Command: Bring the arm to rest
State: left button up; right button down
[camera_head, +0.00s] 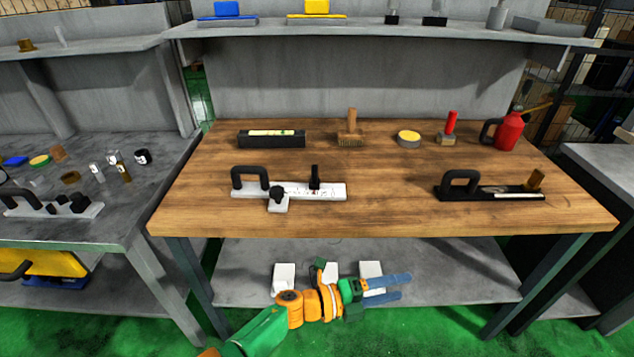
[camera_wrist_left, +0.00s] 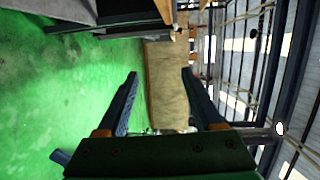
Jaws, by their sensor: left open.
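My left arm comes in from the bottom left in the head view, with green and orange links. Its gripper (camera_head: 387,289) has two blue fingers pointing right, apart and with nothing between them. It is in front of the workbench and shows lower in the picture than the wooden top (camera_head: 400,215). In the left wrist view the same gripper (camera_wrist_left: 160,75) shows its two fingers spread, with open space between them. My right gripper is in neither view.
The bench holds a white fixture with a black handle (camera_head: 300,190), a black fixture (camera_head: 490,192), a brush (camera_head: 351,132) and a red can (camera_head: 508,131). A lower shelf (camera_head: 440,265) carries white blocks. A grey side bench (camera_head: 105,215) stands left. Green floor (camera_head: 420,325) is clear in front.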

pick_arm(q)
jog(key=s+a+f+n+t+y, duration=0.25)
jog(key=a+f+n+y, duration=0.25)
jog(key=a+f+n, duration=0.5)
jog(key=s+a+f+n+t+y, duration=0.25)
jog(key=a+f+n+y, duration=0.25)
jog(key=a+f+n, duration=0.55)
jog(key=s+a+f+n+g+y, duration=0.2)
jog(key=s+a+f+n, duration=0.1)
jog(key=s, duration=0.6)
jog(key=s+a+f+n+g+y, duration=0.2)
jog(key=s+a+f, duration=0.4)
jog(key=s, duration=0.4)
jog(key=s+a+f+n+g+y, duration=0.2)
jog(key=s+a+f+n+g, duration=0.2)
jog(key=s, duration=0.6)
jog(key=shift+a+f+n, duration=0.45)
jog(key=shift+f+n, duration=0.05)
jog(key=shift+n, duration=0.15)
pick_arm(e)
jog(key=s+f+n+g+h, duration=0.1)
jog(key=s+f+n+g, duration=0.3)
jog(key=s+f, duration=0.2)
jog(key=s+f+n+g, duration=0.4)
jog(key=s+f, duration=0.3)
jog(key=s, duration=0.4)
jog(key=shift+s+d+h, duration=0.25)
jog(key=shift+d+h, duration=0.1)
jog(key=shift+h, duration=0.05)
